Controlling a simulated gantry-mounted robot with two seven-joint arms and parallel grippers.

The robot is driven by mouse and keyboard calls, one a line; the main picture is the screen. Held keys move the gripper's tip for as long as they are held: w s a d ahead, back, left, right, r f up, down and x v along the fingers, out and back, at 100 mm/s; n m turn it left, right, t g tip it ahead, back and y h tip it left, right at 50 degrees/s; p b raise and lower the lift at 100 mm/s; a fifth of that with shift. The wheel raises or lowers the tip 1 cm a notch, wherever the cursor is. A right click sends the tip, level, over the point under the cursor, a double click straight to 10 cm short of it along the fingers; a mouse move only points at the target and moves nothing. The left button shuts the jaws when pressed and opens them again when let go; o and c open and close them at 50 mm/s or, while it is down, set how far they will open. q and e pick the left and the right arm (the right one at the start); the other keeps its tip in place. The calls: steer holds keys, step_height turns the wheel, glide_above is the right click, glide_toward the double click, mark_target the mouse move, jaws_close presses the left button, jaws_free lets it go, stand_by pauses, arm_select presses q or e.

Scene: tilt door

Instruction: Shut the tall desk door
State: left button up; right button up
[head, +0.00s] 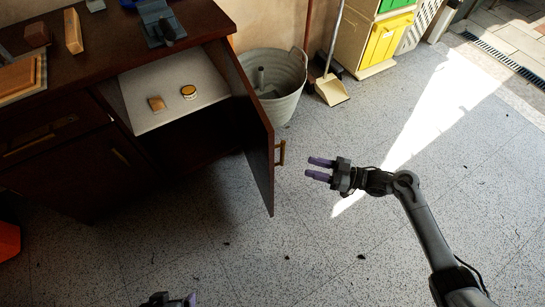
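The tall desk door (252,125) is dark wood and stands open, swung out from the desk's right end. Its brass handle (281,153) is near the free edge, on the door's right-hand side. My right gripper (320,170) is just right of the handle and a little lower in the picture, apart from it. Its two purple-grey fingers are spread, point left toward the door and hold nothing. My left gripper (178,300) shows only in part at the bottom edge; its fingers cannot be made out well.
The open desk compartment has a white shelf (150,88) holding a small wooden block (157,104) and a round tin (188,92). A grey bucket (285,88) and dustpan (331,91) stand behind the door. The floor in front is mostly clear.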

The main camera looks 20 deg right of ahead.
mark_target(282, 152)
steer(key=b+x, duration=0.1)
steer(key=x, duration=0.2)
steer(key=r+b+x, duration=0.1)
steer(key=b+x, duration=0.1)
steer(key=x, duration=0.2)
steer(key=w+b+x, duration=0.1)
steer(key=x, duration=0.3)
steer(key=shift+d+r+b, duration=0.2)
steer(key=shift+r+b, duration=0.2)
steer(key=shift+w+d+r, duration=0.1)
steer(key=shift+d, duration=0.1)
steer(key=shift+c, duration=0.6)
arm_select(q)
steer(key=x, duration=0.4)
steer(key=shift+s+d+f, duration=0.3)
steer(key=shift+d+f, duration=0.05)
arm_select(e)
jaws_close()
